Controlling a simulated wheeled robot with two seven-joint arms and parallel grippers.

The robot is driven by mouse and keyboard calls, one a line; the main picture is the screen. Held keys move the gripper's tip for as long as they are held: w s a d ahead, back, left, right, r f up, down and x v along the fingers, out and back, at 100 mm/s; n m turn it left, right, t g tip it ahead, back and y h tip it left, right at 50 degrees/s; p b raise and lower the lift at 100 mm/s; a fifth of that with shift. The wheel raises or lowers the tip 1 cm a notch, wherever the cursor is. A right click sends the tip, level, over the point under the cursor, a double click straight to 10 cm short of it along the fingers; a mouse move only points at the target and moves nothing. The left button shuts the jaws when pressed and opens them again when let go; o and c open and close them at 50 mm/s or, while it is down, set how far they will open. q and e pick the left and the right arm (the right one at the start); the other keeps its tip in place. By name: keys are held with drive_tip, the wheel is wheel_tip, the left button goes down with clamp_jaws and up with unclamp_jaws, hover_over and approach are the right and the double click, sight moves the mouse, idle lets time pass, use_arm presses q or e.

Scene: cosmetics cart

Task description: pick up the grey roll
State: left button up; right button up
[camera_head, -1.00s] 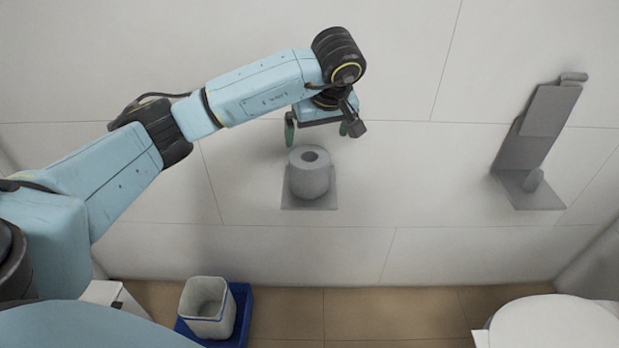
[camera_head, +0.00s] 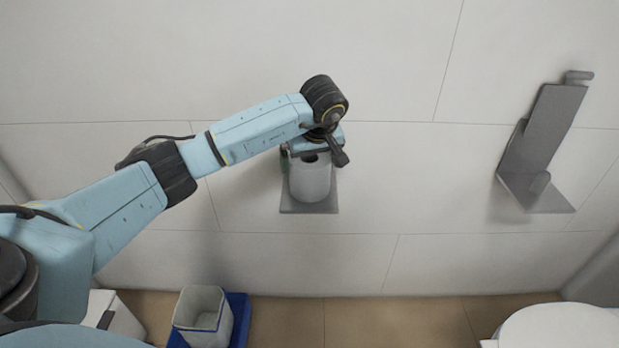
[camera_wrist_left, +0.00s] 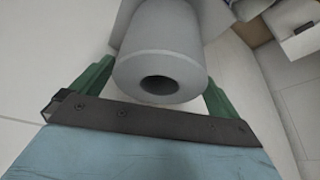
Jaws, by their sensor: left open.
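The grey roll (camera_head: 310,181) stands upright on a small grey wall shelf (camera_head: 309,208) in the middle of the head view. My left gripper (camera_head: 309,165) is over the roll, with its fingers reaching down on either side of it. In the left wrist view the roll (camera_wrist_left: 160,52) lies between the two green fingers (camera_wrist_left: 157,85), its end with the dark hole facing the camera. The fingers are open, and a gap shows between the roll and the left finger. On the right side, contact cannot be told. My right gripper is not in view.
A grey wall holder (camera_head: 540,145) with an angled plate is at the right. Below are a grey bin (camera_head: 203,315) on a blue tray (camera_head: 238,318) and a white toilet (camera_head: 556,325) at lower right. The wall around the shelf is clear.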

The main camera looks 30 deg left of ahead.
use_arm(q)
drive_tip(key=shift+a+f, duration=0.1)
drive_tip(key=shift+f, duration=0.05)
drive_tip(key=shift+c, duration=0.4)
drive_tip(key=c, duration=0.8)
